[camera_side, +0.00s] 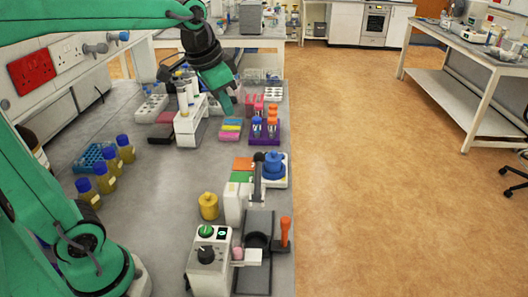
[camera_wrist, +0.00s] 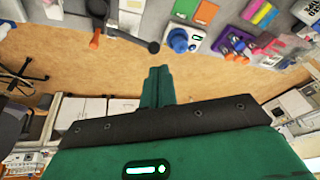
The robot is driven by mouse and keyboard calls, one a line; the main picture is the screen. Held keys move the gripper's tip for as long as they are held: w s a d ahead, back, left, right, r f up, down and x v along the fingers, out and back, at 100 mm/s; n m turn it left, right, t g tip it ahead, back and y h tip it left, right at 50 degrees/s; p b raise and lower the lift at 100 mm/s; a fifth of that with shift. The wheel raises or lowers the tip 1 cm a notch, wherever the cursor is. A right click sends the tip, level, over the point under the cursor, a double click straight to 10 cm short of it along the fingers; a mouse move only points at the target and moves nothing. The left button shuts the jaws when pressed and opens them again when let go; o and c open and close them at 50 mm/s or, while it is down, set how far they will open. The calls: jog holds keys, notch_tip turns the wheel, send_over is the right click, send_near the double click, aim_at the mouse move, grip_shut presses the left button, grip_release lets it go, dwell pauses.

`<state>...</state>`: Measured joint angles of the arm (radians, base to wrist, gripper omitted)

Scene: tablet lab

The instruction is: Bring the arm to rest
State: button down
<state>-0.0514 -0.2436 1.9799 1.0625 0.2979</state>
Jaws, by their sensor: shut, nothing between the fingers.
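My gripper (camera_side: 226,102) is green and hangs from my arm above the far part of the bench. In the wrist view my gripper (camera_wrist: 157,88) has its fingers pressed together, with nothing between them. In the side view it is close to the coloured blocks (camera_side: 231,129) and left of the purple rack (camera_side: 266,136). I cannot tell its exact height above the bench. The rack also shows at the top of the wrist view (camera_wrist: 237,43).
The grey bench (camera_side: 160,215) carries several blue-capped bottles (camera_side: 103,175), a yellow pot (camera_side: 208,206), a blue-topped device (camera_side: 274,167) and a control box (camera_side: 207,256). A white pipette stand (camera_side: 188,130) is left of my gripper. The bench's left middle is clear.

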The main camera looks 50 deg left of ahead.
jog(key=s+d+f+n, duration=0.1)
jog(key=s+f, duration=0.2)
jog(key=s, duration=0.3)
jog(key=s+f+n+t, duration=0.1)
jog(key=s+f, duration=0.2)
jog(key=s, duration=0.4)
jog(key=shift+d+n+t, duration=0.3)
jog(key=shift+d+n, duration=0.1)
dwell(1.5)
